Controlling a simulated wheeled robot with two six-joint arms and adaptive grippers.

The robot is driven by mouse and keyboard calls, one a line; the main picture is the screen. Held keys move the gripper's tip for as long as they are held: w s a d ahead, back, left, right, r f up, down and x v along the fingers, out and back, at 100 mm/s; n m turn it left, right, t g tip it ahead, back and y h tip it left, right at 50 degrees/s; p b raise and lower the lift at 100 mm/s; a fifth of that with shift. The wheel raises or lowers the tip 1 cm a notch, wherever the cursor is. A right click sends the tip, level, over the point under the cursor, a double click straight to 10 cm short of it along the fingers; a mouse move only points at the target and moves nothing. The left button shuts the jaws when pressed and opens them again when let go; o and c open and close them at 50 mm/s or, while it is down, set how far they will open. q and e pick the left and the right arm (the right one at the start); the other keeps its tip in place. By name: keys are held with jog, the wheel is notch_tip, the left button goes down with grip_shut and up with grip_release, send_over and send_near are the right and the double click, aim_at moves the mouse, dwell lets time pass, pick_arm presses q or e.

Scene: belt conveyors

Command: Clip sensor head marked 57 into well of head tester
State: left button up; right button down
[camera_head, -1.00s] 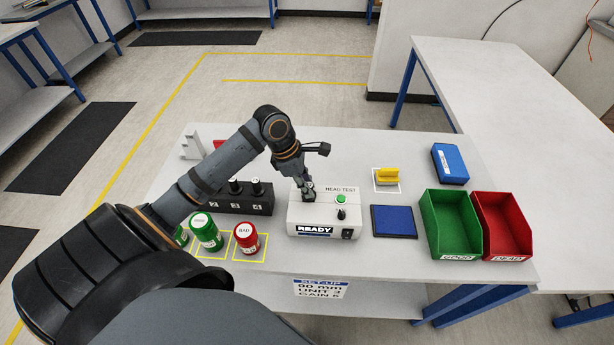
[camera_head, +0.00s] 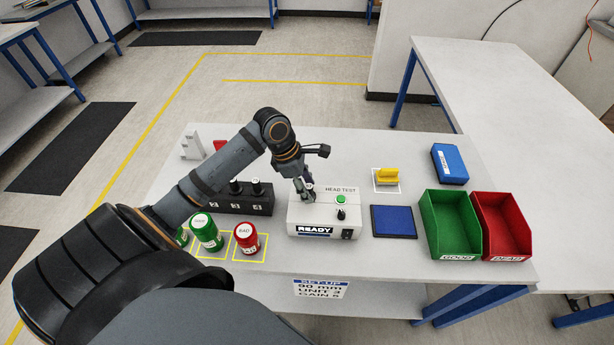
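The head tester (camera_head: 325,214) is a pale box marked HEAD TEST, with a READY display, a green button and a black knob. My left gripper (camera_head: 306,190) points down at the left part of its top, where the well seems to be. A small dark piece, perhaps a sensor head (camera_head: 310,195), shows at the fingertips. Its marking is not readable, and I cannot tell whether it is seated or gripped. A black rack (camera_head: 240,206) with numbered slots stands to the left and holds dark heads, partly behind my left arm. My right gripper is not in view.
Green (camera_head: 207,233) and red BAD (camera_head: 247,239) containers stand in yellow outlines at front left. A blue pad (camera_head: 394,222), a yellow piece (camera_head: 386,176), a blue box (camera_head: 450,164), and green GOOD (camera_head: 449,227) and red (camera_head: 502,229) bins lie to the right.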

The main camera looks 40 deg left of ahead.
aim_at(298, 196)
pick_arm(q)
jog(key=v, duration=0.7)
jog(key=shift+r, duration=0.2)
jog(key=shift+a, duration=0.1)
dwell(0.4)
